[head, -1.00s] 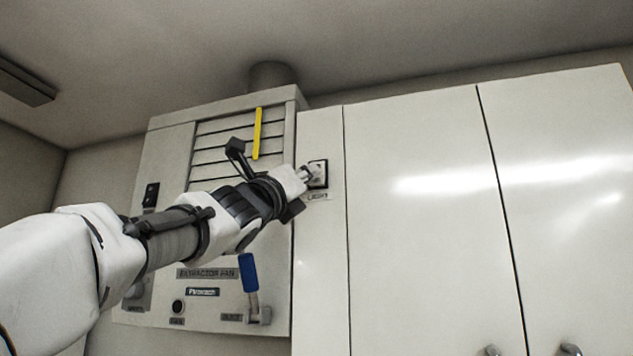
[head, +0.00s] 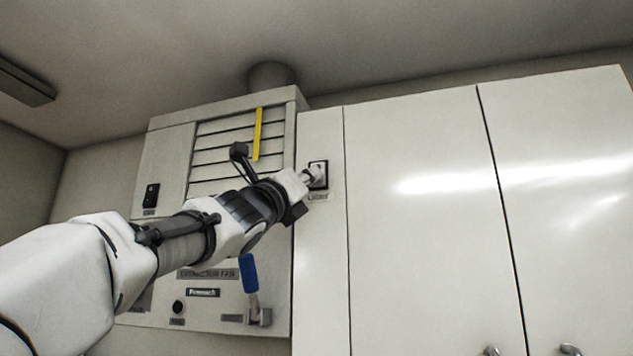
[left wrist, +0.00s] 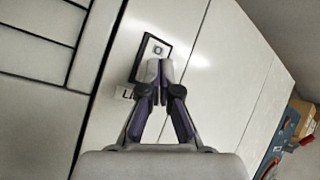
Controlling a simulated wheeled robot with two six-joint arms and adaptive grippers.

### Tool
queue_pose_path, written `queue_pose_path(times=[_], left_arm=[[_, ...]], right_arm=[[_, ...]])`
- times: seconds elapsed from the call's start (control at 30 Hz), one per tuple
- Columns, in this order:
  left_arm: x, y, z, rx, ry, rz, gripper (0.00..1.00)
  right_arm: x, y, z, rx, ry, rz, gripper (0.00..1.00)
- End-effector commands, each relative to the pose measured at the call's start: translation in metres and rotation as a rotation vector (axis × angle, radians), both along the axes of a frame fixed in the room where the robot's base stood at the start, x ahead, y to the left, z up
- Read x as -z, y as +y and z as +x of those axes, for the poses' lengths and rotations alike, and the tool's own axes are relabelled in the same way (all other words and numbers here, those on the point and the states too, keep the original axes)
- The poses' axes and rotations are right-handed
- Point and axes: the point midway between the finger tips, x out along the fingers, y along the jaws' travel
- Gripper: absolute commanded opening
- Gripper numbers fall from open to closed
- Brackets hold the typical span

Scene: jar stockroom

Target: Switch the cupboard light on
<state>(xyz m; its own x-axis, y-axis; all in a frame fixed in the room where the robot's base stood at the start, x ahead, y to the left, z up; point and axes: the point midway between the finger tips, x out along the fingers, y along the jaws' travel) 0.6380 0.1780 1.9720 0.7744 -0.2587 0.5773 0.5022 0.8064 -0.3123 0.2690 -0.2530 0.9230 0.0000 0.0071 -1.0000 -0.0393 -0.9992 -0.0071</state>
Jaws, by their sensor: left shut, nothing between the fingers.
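The light switch (head: 318,174) is a small pale rocker in a dark frame on the narrow panel left of the cupboard doors, with a label under it reading LIGHT. It also shows in the left wrist view (left wrist: 157,48), tilted, just beyond my fingertips. My left gripper (head: 306,176) is shut and empty, its tips at the switch's left side in the head view. In the left wrist view the closed fingertips (left wrist: 159,68) overlap the lower part of the switch frame. I cannot tell whether they touch it. My right gripper is not in view.
The extractor fan panel (head: 165,255) is left of the switch, with a yellow strip (head: 257,134), a blue-handled lever (head: 248,273), a black switch (head: 151,195) and a dark knob (head: 178,307). White cupboard doors (head: 420,240) fill the right.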

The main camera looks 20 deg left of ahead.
Motion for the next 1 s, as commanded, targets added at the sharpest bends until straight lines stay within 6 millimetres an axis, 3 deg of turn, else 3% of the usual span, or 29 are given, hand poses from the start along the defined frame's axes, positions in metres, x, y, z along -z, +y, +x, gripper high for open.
queue_pose_path(times=[0.63,1.0], left_arm=[[0.001,0.0,0.004,0.0,0.001,0.001,0.0],[-0.001,0.0,-0.012,0.0,0.0,0.0,0.0]], right_arm=[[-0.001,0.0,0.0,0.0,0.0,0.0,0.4],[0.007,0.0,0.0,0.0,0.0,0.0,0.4]])
